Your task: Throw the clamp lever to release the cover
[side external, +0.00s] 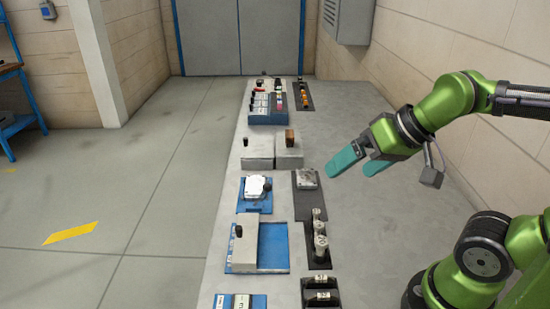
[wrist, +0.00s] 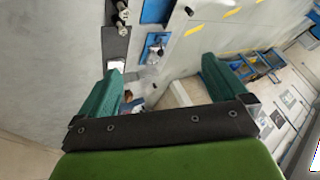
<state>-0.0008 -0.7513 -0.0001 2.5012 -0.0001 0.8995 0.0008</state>
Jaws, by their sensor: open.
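My gripper (side external: 350,173) is open and empty, with its teal fingers apart, in the air over the right part of the bench. A white part with a dark knob (side external: 267,187) sits on a blue plate (side external: 246,207), left of my gripper. It may be the cover with its clamp lever, but I cannot tell surely. It also seems to show in the wrist view (wrist: 156,46), beyond the gap between my fingers (wrist: 161,66). My gripper is well apart from it and touches nothing.
Along the bench (side external: 370,230) stand two grey blocks (side external: 258,153), a blue button box (side external: 265,112), a grey block with a black knob (side external: 243,247), and a dark rack of metal cylinders (side external: 320,240). A square grey part (side external: 307,179) lies nearest my gripper. The bench's right side is bare.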

